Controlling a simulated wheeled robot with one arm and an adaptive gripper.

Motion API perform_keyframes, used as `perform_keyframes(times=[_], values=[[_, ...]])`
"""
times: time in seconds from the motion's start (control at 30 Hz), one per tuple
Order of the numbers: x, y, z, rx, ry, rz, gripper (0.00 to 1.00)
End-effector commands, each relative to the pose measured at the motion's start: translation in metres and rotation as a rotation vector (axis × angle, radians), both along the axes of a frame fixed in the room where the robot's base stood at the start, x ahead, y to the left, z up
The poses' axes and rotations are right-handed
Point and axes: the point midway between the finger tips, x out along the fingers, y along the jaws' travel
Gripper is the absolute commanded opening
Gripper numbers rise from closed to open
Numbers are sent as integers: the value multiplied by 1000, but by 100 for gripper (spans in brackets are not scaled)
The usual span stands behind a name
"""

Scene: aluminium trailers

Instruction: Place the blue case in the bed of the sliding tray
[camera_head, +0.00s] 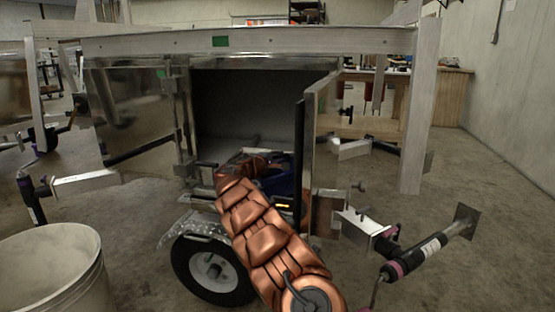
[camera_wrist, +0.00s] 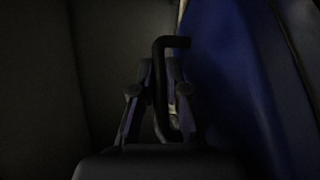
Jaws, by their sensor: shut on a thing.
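The blue case (camera_head: 278,180) shows in the head view inside the trailer's open compartment, partly hidden by my arm. In the wrist view the blue case (camera_wrist: 232,75) fills the right side, close beside my gripper (camera_wrist: 159,72). The fingers are shut on a dark, hooked handle (camera_wrist: 171,42) that stands up between them. The picture is too dark to show where this handle joins the case. In the head view my gripper is hard to make out at the compartment opening. The sliding tray cannot be clearly told apart from the pale compartment floor (camera_head: 224,152).
The trailer's open door (camera_head: 318,150) stands close on the right of my arm. A wheel (camera_head: 212,274) and fender are below the opening. A pale bucket (camera_head: 52,270) stands at lower left. Jacks (camera_head: 432,246) stick out at lower right. A wooden workbench (camera_head: 437,98) is behind.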

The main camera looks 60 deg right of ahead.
Motion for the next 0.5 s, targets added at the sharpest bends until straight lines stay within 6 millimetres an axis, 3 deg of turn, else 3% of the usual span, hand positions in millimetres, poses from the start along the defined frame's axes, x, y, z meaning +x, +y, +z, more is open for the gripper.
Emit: perform_keyframes(times=[0.03, 0.07, 0.27, 0.5], values=[[0, 0, 0, -3, 0, 0, 0], [0, 0, 0, -1, -1, 0, 17], [0, 0, 0, -1, -1, 0, 38], [0, 0, -1, 0, 0, 0, 39]])
